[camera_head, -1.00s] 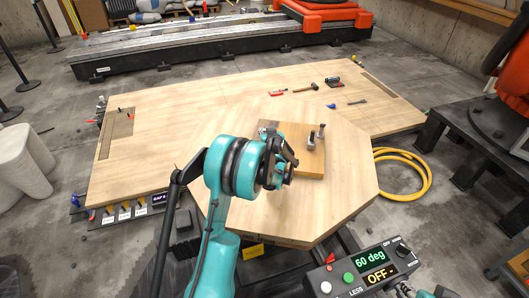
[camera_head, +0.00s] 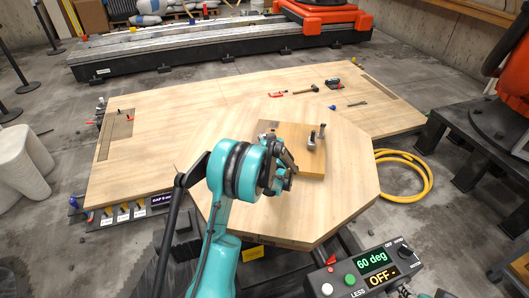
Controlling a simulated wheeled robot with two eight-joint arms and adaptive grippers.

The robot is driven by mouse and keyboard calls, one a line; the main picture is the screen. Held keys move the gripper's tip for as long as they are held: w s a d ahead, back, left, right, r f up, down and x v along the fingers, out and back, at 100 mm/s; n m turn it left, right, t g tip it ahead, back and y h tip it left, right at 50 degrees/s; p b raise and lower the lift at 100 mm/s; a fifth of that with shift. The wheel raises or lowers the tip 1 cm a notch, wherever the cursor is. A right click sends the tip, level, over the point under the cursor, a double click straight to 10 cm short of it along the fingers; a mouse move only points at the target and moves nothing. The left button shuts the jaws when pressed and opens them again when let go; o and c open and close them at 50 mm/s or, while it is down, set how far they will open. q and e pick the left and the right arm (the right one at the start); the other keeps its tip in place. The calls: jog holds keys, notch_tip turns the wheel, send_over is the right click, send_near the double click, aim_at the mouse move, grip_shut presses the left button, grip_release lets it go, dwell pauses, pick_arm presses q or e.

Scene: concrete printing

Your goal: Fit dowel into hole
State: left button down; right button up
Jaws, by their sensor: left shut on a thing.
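My left arm comes up from the bottom, and its teal wrist hides much of my left gripper (camera_head: 284,178). The gripper is low over the near left part of a wooden block (camera_head: 312,164). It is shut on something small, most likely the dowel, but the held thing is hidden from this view. Two small metal clamp-like pieces (camera_head: 316,138) stand on the block's right side. No hole can be made out on the block; that part is covered by my gripper. I cannot tell whether the held thing touches the block. My right gripper is not in view.
The block rests on an octagonal wooden turntable (camera_head: 345,195) set into a larger table (camera_head: 165,125). Hand tools, including a hammer (camera_head: 305,90), lie towards the back right. A control box (camera_head: 365,270) reading 60 deg and OFF stands at the front right. The table's left half is mostly clear.

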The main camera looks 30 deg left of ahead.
pick_arm(q)
jog(key=shift+f, duration=0.15)
jog(key=c, duration=1.5)
grip_release()
jog(key=v, duration=1.2)
jog(key=shift+s+d, duration=0.1)
jog(key=shift+d, duration=0.05)
jog(key=s+d+r+m+g+h, duration=0.1)
jog(key=s+d+m+h, duration=0.2)
jog(key=s+d, duration=0.3)
jog(key=s+d+r+m+g+h, duration=0.1)
jog(key=s+d+m+h, duration=0.2)
jog(key=s+d, duration=0.4)
jog(key=s+d+r+m+h, duration=0.1)
jog(key=s+d, duration=0.5)
jog(key=s, duration=1.1)
jog(key=shift+s+d+r+m+g+h, duration=0.1)
jog(key=shift+d+m+g+h, duration=0.1)
jog(key=shift+m+h, duration=0.35)
jog(key=shift+s+d+r+m+g+h, duration=0.1)
jog(key=shift+r+m+g+h, duration=0.2)
jog(key=shift+h, duration=0.35)
